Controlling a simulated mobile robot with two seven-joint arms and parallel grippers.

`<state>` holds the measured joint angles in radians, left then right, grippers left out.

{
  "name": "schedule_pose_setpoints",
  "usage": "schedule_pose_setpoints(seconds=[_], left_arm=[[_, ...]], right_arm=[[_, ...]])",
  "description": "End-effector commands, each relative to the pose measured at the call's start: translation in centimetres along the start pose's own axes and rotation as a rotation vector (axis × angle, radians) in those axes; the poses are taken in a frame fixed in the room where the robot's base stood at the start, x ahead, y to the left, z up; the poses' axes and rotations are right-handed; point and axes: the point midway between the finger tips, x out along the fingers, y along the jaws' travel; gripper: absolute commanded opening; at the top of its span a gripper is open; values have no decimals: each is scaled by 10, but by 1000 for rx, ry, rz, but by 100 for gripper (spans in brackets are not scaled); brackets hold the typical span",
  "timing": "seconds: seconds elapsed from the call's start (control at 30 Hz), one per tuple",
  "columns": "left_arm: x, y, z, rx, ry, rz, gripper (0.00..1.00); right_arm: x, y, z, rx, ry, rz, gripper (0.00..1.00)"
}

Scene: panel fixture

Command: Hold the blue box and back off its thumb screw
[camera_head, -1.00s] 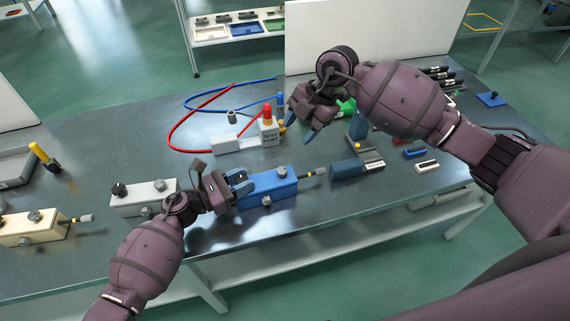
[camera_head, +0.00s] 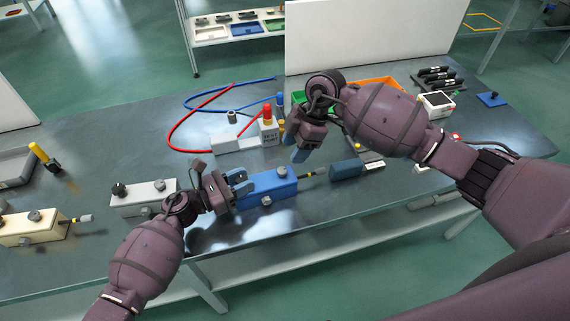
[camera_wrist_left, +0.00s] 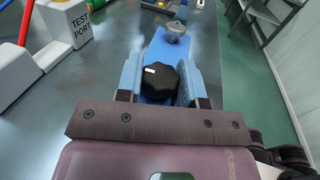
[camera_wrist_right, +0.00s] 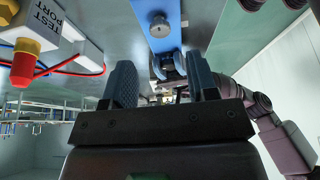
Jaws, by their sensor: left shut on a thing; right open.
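The blue box (camera_head: 262,183) lies near the table's front edge. A silver knob (camera_head: 281,172) stands on its top and another (camera_head: 266,200) sits on its front face. My left gripper (camera_head: 239,184) is shut on the box's left end; in the left wrist view its fingers straddle the blue body (camera_wrist_left: 152,47) and a black knob (camera_wrist_left: 160,80). My right gripper (camera_head: 301,153) is open and empty, above and behind the box's right end. In the right wrist view the box's silver knob (camera_wrist_right: 160,26) lies beyond the open fingers. I cannot tell which knob is the thumb screw.
A grey box (camera_head: 145,197) and a cream box (camera_head: 30,226) stand left. The test port block (camera_head: 268,133), with red and blue cables, stands behind the blue box. Several black items (camera_head: 437,77) stand back right.

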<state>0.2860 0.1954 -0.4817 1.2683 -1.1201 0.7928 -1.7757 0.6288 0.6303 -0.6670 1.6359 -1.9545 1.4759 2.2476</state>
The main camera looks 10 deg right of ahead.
Motion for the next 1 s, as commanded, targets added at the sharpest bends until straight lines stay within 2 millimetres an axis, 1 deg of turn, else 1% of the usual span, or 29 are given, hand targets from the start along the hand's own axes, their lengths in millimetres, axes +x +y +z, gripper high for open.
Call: schedule_pose_setpoints(seconds=[0.03,0.2,0.4,0.6,0.83,1.0], left_arm=[[0,0,0,0,0,0,0],[0,0,0,0,0,0,0],[0,0,0,0,0,0,0],[0,0,0,0,0,0,0],[0,0,0,0,0,0,0],[0,0,0,0,0,0,0]], right_arm=[[10,-1,0,2,2,-3,53],[38,0,0,1,2,-2,53],[59,0,0,1,1,-1,53],[67,0,0,0,-1,-1,53],[67,0,0,-1,0,0,53],[67,0,0,0,0,0,27]])
